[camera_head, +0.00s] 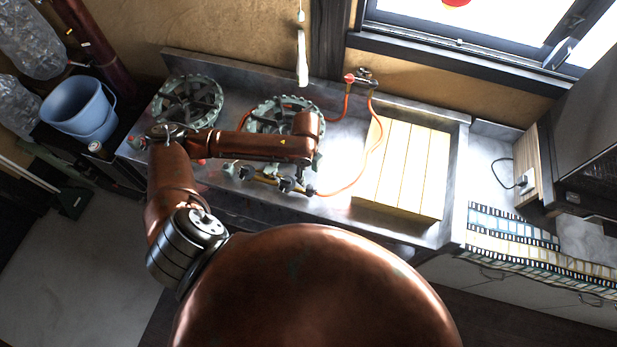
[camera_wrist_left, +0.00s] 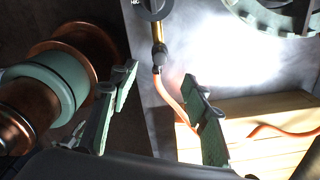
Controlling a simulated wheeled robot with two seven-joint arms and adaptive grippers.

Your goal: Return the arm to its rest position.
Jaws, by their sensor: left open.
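My left arm reaches in from the left in the head view, bent at the elbow, with its copper forearm over the steel counter. My left gripper (camera_head: 316,160) is at the forearm's end, near the right burner, small and partly hidden there. In the left wrist view its two green fingers (camera_wrist_left: 160,112) stand wide apart with nothing between them in grip. The orange hose and the counter show behind the fingers. My right gripper is in neither view.
Two gas burners (camera_head: 187,102) (camera_head: 285,118) sit on the counter (camera_head: 340,211). An orange hose (camera_head: 379,140) loops close to my gripper. A slatted wooden board (camera_head: 408,165) lies to the right. A blue bucket (camera_head: 78,107) stands at left; a dark appliance (camera_head: 590,140) stands at right.

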